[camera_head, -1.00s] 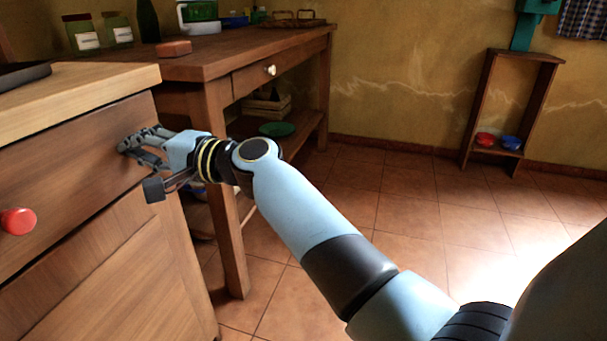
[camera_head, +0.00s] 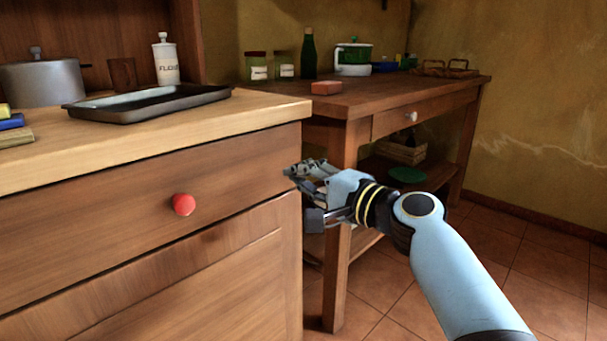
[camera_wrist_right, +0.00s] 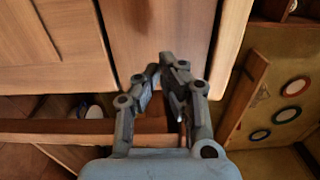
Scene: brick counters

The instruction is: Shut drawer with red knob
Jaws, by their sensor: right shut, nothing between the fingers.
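The wooden drawer front (camera_head: 90,215) with the red knob (camera_head: 184,204) is at the left in the head view, under the pale countertop. It looks flush or nearly flush with the cabinet; a small gap is hard to judge. My right gripper (camera_head: 293,171) is shut and empty at the right end of the drawer front, its fingertips close to that edge; I cannot tell whether they touch. In the right wrist view the shut fingertips (camera_wrist_right: 162,68) are in front of a wooden panel (camera_wrist_right: 160,28). The red knob does not show there. My left gripper is not in view.
A metal tray (camera_head: 148,103), a pot (camera_head: 44,82) and a flour canister (camera_head: 166,60) stand on the counter. A wooden table (camera_head: 400,95) with a white-knobbed drawer stands behind my right gripper. The tiled floor (camera_head: 565,275) at the right is clear.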

